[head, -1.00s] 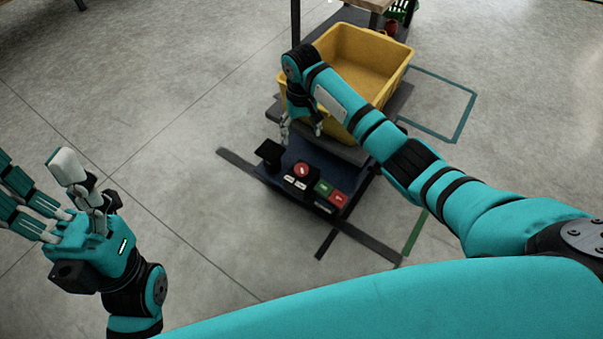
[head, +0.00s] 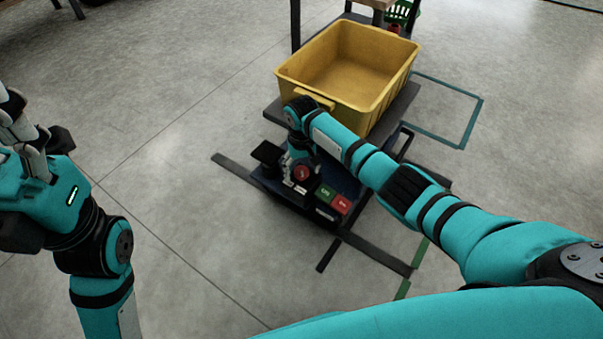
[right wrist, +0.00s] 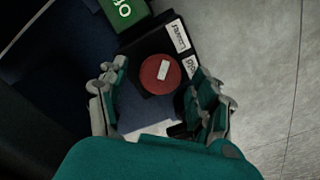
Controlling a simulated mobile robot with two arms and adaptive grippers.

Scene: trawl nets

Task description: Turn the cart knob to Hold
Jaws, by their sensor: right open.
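The cart knob (head: 302,173) is a round red cap with a white mark, set in a black block on the cart's low front panel. In the right wrist view the knob (right wrist: 160,74) shows whole, its white mark near upright and slightly tilted. Two white labels (right wrist: 178,36) sit beside it, with text too small to read surely. My right gripper (head: 297,178) is open over the panel at the knob. In the right wrist view its fingers (right wrist: 155,98) stand either side, just short of the knob; contact does not show. My left gripper (head: 25,150) is cut by the left edge.
A green button (head: 325,192) and a red button (head: 341,204) sit right of the knob. A black box (head: 267,153) stands left of it. A yellow bin (head: 345,105) rests on the cart behind. The floor around is mostly clear, with taped lines.

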